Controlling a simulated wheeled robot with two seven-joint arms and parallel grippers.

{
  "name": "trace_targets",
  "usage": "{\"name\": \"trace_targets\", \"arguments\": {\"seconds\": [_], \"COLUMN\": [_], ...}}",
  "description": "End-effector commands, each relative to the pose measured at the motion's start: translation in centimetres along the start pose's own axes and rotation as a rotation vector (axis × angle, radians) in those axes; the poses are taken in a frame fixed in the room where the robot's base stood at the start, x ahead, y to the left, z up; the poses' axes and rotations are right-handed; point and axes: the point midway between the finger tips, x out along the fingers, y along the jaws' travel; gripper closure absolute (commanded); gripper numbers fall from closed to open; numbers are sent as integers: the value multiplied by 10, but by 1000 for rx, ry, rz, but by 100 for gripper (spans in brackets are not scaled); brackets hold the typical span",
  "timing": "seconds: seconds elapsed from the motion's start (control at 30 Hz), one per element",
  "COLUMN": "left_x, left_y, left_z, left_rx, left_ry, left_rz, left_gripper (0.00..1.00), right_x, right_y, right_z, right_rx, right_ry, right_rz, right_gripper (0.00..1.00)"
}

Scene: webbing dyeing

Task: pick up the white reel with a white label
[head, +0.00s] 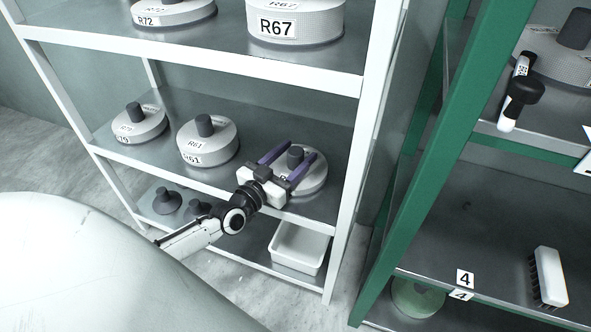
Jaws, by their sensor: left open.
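A white reel (315,182) with a dark grey knob (295,156) sits at the right end of the white rack's middle shelf. My left gripper (298,154) is open over this reel, its two purple fingers on either side of the knob, with a gap between them. I cannot tell whether the fingers touch the knob. White reels with white labels, R61 (207,146) and R79 (140,128), stand to the left on the same shelf. My right gripper is not in view.
The upper shelf holds reels R72 (172,14) and R67 (293,24). The lower shelf holds a white bin (299,247) and dark knobbed pieces (167,203). A white post (368,130) stands close right of the gripper. A green rack (415,180) with a white brush (549,277) is further right.

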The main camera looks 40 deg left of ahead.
Motion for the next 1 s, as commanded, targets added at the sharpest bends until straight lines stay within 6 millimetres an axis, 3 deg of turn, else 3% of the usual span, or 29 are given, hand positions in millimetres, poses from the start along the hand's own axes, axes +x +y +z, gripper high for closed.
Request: {"name": "trace_targets", "arguments": {"seconds": [0.17,0.4,0.5,0.77,1.0], "left_x": [0,0,0,0,0], "left_y": [0,0,0,0,0], "left_z": [0,0,-2,-9,-54], "left_rx": [-1,-1,-1,-2,-4], "left_ry": [-1,0,4,6,7], "left_rz": [0,0,-1,-1,-2], "left_gripper": [47,87,100,100,100], "right_x": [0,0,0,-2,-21], "right_y": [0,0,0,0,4], "right_z": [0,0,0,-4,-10], "right_rx": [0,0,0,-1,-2], "right_ry": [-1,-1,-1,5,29], "right_rz": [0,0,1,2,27], "right_gripper": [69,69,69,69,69]}}
